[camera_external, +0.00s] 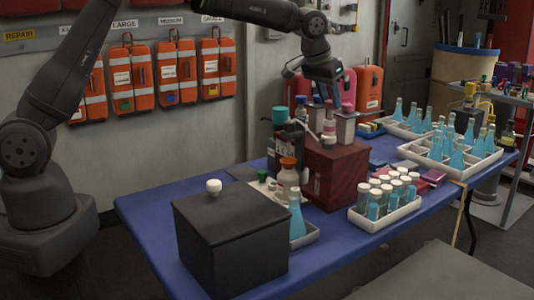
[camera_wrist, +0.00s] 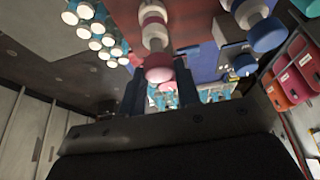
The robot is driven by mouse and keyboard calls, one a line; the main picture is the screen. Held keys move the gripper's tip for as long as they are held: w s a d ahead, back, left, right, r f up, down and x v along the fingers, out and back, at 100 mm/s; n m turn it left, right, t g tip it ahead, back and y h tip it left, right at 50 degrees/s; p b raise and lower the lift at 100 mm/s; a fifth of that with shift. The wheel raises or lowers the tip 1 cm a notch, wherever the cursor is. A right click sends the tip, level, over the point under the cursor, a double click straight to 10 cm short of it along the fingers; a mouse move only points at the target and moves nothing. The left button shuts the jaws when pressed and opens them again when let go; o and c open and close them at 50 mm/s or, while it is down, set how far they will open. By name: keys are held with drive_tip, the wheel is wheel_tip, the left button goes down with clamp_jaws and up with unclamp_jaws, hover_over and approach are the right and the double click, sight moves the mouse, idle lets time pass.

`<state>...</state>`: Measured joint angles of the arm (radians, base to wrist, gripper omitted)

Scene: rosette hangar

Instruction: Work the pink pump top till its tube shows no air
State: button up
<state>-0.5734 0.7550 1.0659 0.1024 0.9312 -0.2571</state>
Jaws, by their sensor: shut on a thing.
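The pink pump top (camera_wrist: 159,68) is a round knob on a white and pink neck, in the middle of the wrist view. My gripper (camera_wrist: 161,88) has one dark finger on each side of the knob and is shut on it. In the external view my gripper (camera_external: 328,93) points down from above at the bottles on the dark red box (camera_external: 340,175), and its fingers partly hide the pump top there. The pump's bottle stands upright. Its tube is too small or hidden, so I cannot tell whether it holds air.
Another bottle with a pink top (camera_external: 347,107) stands close on the right. A teal-capped dark bottle (camera_external: 280,116) stands left. A rack of white-capped vials (camera_external: 385,218), a black box (camera_external: 232,245) and trays of blue flasks (camera_external: 450,160) occupy the blue table (camera_external: 140,208).

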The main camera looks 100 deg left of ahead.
sight(330, 101)
drive_tip(key=shift+f, duration=0.6)
drive_tip(key=o, duration=0.8)
drive_tip(key=shift+c, duration=0.2)
drive_tip(key=shift+r, duration=0.1)
drive_tip(key=shift+r, duration=3.45)
wheel_tip(330, 101, down, 7)
drive_tip(key=shift+f, duration=0.1)
drive_tip(key=shift+r, duration=0.2)
